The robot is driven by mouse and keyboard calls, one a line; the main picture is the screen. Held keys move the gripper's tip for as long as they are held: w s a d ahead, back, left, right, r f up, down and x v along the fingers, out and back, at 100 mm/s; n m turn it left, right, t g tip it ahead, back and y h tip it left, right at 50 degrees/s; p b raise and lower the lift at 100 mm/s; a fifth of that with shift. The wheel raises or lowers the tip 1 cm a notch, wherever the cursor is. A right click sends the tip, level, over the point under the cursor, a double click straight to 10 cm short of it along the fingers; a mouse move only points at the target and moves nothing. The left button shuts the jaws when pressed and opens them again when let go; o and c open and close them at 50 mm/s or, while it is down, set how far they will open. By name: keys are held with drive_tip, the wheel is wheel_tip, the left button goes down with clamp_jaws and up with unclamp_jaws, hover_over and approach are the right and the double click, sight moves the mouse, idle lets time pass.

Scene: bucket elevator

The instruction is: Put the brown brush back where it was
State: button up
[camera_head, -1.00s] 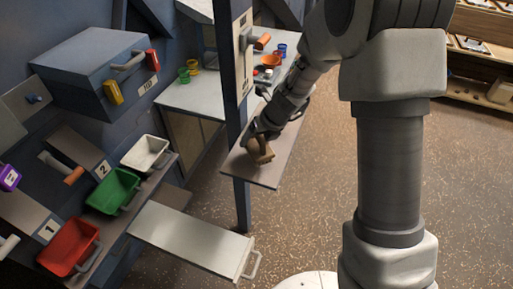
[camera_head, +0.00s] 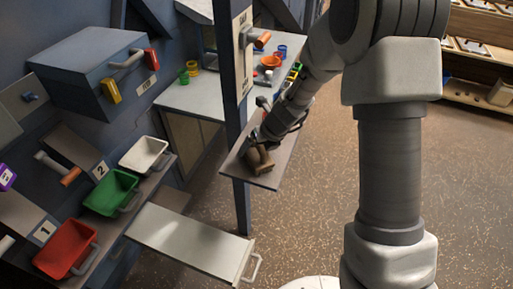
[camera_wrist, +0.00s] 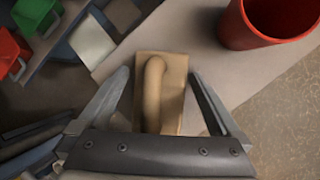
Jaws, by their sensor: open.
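The brown brush (camera_wrist: 172,88) shows in the wrist view as a tan block with a rounded handle on top. It is over a pale narrow shelf (camera_wrist: 222,72). My gripper (camera_wrist: 158,76) is open, with one finger on each side of the brush and a gap at each side. In the head view the brush (camera_head: 259,162) is at the near part of the shelf (camera_head: 268,180), just below my gripper (camera_head: 263,143). My wrist partly hides it there.
A red bucket (camera_wrist: 265,22) stands close by at the upper right of the wrist view. A blue post (camera_head: 238,110) rises left of the shelf. A pulled-out drawer (camera_head: 190,240) and red, green and white bins (camera_head: 66,250) are at the left. Open floor lies right of the shelf.

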drive_tip(key=p+v, duration=0.3)
drive_tip(key=v, duration=0.9)
drive_tip(key=shift+p, duration=0.3)
drive_tip(key=s+d+r+n+t+h, duration=0.1)
drive_tip(key=s+d+r+n+h, duration=0.1)
drive_tip(key=s+d+r+n, duration=0.3)
drive_tip(key=s+d+r+n+t+h, duration=0.1)
drive_tip(key=s+d+r+n, duration=0.5)
drive_tip(key=s+r+n, duration=0.7)
drive_tip(key=s+n, duration=0.4)
drive_tip(key=n, duration=0.9)
drive_tip(key=shift+s+h, duration=0.4)
drive_tip(key=shift+a+n, duration=0.15)
drive_tip(key=shift+n, duration=0.15)
